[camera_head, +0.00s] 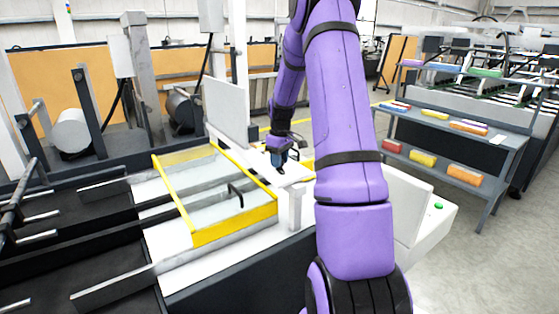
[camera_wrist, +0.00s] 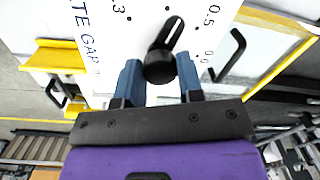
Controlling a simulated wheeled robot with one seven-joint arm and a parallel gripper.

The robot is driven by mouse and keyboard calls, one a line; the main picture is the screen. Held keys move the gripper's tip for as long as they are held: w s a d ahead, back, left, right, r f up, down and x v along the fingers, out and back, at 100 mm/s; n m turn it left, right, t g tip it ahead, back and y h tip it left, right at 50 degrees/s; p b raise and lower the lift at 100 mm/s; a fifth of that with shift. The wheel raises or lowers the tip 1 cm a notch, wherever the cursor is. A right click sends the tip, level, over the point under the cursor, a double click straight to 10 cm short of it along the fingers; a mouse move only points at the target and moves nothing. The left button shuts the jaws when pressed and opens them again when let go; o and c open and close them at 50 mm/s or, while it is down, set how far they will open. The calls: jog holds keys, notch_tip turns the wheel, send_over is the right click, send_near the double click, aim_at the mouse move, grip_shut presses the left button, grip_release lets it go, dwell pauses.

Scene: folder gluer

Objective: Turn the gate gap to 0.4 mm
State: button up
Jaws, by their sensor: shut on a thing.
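The gate gap dial plate (camera_wrist: 110,50) is white, with printed marks and part of the words "GATE GAP" in the wrist view. Its black knob (camera_wrist: 160,66) has a pointer with a pale line, aimed up and slightly right. The pointer tip lies between a dot at the top edge, whose label is out of frame, and the 0.5 mark to its right. A "3" label stands at upper left, and 0.6 lies below 0.5. My gripper (camera_wrist: 160,78) has its blue fingers shut on the knob, one each side. In the head view my gripper (camera_head: 279,163) is at the white plate (camera_head: 291,178).
A yellow-framed clear guard (camera_head: 235,232) with a black handle (camera_head: 235,194) lies left of the gripper. A white upright panel (camera_head: 226,112) stands behind it. A grey shelf (camera_head: 485,184) with coloured stacks stands at right, with open floor before it.

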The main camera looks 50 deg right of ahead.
jog(key=shift+w+r+n, duration=0.1)
jog(key=shift+n, duration=1.6)
jog(key=o, duration=0.9)
jog(key=r, duration=1)
jog(key=shift+d+r, duration=0.25)
jog(key=shift+r, duration=0.1)
